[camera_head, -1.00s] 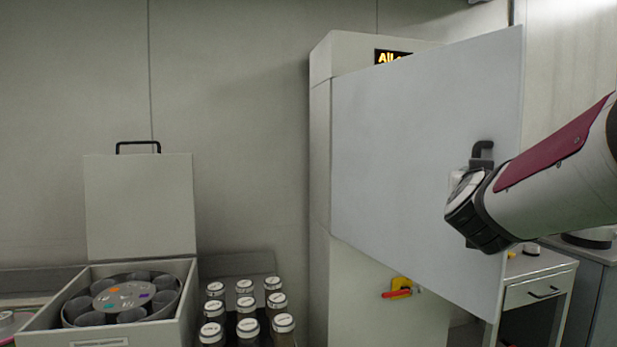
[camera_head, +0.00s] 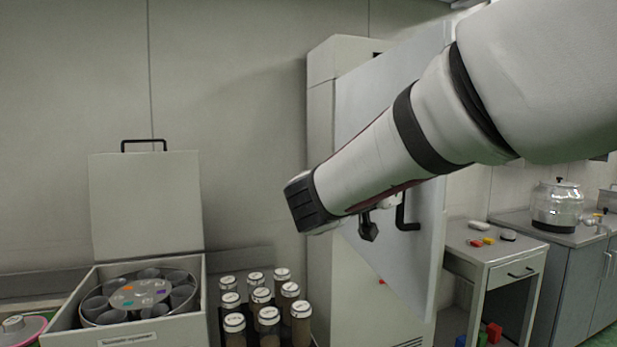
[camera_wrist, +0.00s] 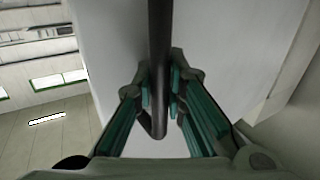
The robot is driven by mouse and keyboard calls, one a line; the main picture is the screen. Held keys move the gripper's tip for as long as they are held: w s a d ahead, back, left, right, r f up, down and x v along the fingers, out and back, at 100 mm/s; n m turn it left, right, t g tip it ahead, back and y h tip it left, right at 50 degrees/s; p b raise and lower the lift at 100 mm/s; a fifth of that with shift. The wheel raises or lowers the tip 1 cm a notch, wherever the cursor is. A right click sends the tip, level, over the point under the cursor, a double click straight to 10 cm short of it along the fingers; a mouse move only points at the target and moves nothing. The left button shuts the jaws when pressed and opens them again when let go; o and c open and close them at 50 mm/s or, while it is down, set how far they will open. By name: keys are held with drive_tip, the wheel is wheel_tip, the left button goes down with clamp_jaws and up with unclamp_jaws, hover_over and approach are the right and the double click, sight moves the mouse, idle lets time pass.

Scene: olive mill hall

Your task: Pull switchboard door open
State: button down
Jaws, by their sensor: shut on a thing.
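The switchboard door (camera_head: 428,110) is a flat pale grey panel, swung out from the tall cabinet (camera_head: 322,120) and standing wide open at a steep angle. Its dark bar handle (camera_head: 412,226) is near the free edge. In the wrist view the handle (camera_wrist: 158,50) runs down between the green-padded fingers of my gripper (camera_wrist: 160,92), which is shut on it. In the head view my arm covers much of the door, and my gripper is largely hidden behind the wrist.
An open box with a carousel (camera_head: 140,300) and several white-capped jars (camera_head: 262,300) stand at lower left. A small table with a drawer (camera_head: 510,262) is right of the door.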

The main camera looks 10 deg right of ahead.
drive_tip(key=shift+s+a+f, duration=0.1)
idle(0.3)
drive_tip(key=c, duration=1.6)
unclamp_jaws()
drive_tip(key=shift+s, duration=0.1)
drive_tip(key=v, duration=1.2)
drive_tip(key=shift+a, duration=0.1)
